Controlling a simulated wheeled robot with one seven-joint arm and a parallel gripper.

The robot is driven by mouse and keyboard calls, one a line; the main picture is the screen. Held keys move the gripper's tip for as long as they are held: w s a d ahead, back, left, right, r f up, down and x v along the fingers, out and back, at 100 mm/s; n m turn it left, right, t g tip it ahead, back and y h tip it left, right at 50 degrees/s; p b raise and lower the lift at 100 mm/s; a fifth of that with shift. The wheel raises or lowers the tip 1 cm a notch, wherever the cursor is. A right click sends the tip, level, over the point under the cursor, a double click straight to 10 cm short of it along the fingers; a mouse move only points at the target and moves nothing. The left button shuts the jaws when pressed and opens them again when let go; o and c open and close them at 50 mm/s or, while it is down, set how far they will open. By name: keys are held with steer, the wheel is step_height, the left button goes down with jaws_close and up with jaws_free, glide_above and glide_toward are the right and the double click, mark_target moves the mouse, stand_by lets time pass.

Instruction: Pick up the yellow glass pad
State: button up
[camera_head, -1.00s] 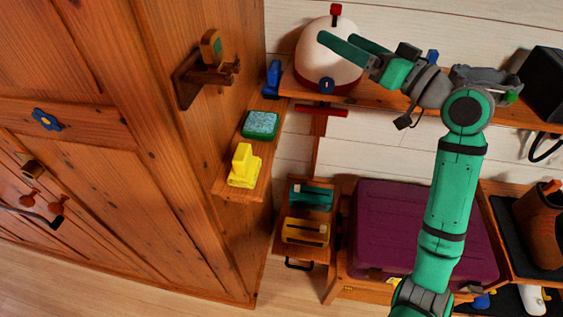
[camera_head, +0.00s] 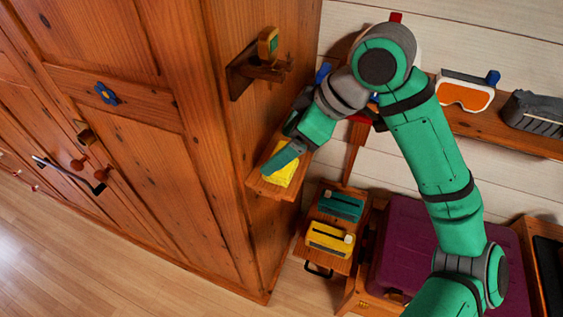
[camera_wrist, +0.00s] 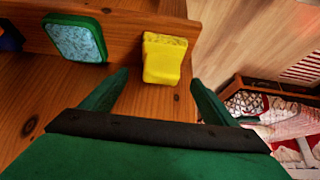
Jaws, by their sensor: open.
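The yellow glass pad (camera_wrist: 163,57) sits on a small wooden wall shelf (camera_wrist: 120,30). In the wrist view it lies ahead of my gripper (camera_wrist: 158,82), between the lines of the two open fingers, apart from both. In the head view the yellow pad (camera_head: 283,170) is partly hidden behind my gripper (camera_head: 285,150), which reaches over the shelf. My gripper is open and empty. A green pad with a pale teal face (camera_wrist: 76,40) sits to the left of the yellow one in the wrist view; my arm hides it in the head view.
A wooden cabinet (camera_head: 200,120) stands close left of the shelf, with a wooden bracket (camera_head: 262,68) on its side. A purple case (camera_head: 400,240) stands at right.

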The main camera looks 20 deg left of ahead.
steer(key=shift+x, duration=2.85)
steer(key=shift+d+f, duration=0.1)
steer(key=shift+d, duration=0.1)
steer(key=c, duration=1.1)
